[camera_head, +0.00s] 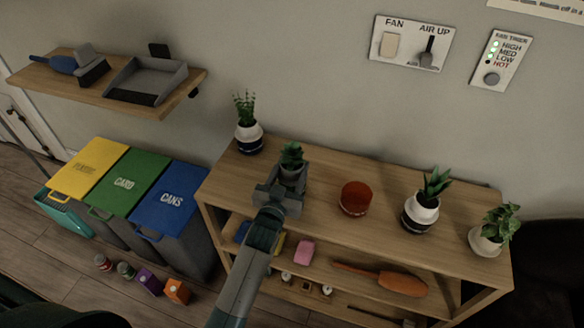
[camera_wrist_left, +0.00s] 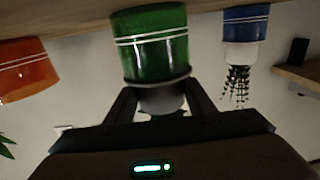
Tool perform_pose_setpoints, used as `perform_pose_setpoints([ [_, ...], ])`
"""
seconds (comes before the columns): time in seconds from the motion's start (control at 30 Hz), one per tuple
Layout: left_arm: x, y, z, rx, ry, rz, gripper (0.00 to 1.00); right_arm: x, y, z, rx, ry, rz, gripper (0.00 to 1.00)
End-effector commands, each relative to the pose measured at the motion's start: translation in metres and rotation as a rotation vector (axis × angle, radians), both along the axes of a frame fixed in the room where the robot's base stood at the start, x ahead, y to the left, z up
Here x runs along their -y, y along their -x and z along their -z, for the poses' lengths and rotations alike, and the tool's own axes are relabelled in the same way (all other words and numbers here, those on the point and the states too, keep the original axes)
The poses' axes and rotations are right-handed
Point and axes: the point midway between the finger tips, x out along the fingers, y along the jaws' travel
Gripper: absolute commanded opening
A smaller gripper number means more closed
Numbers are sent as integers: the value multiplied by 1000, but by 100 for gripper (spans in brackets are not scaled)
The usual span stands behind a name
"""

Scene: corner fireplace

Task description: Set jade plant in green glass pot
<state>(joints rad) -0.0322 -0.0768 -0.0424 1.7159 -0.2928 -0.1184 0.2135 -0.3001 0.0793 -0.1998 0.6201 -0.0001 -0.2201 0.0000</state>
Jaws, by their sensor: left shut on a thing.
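My left gripper (camera_head: 291,181) is shut on a small light pot (camera_wrist_left: 160,98) with a green leafy plant (camera_head: 291,156), which looks like the jade plant. The green glass pot (camera_wrist_left: 150,45), with white stripes, stands on the shelf top in the left wrist view, where the picture is upside down. The light pot is at the green pot's mouth, lined up with it; I cannot tell how deep it sits. In the head view my gripper hides most of the green pot. My right gripper is not in view.
An empty-looking orange-red pot (camera_head: 355,198) stands right of my gripper. An aloe-like plant (camera_head: 436,186) and a trailing plant (camera_head: 500,222) stand further right. Colored bins (camera_head: 168,198) are left of the shelf unit (camera_head: 330,168).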

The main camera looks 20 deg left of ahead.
Motion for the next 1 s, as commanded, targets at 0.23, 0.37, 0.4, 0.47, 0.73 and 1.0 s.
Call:
perform_pose_setpoints([
  [0.23, 0, 0, 2, 2, 0, 0, 36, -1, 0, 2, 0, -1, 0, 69],
  [0.37, 0, 0, 3, 2, 0, 0, 54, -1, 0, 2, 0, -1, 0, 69],
  [0.4, 0, 0, 3, 2, 0, 0, 63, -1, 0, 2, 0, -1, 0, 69],
  [0.47, 0, 0, 3, 1, 0, 0, 71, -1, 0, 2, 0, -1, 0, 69],
  [0.73, 0, 0, 4, -1, 0, 0, 71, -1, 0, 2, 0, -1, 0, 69],
  [1.0, 0, 13, 5, -1, 0, 0, 71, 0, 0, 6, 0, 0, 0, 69],
])
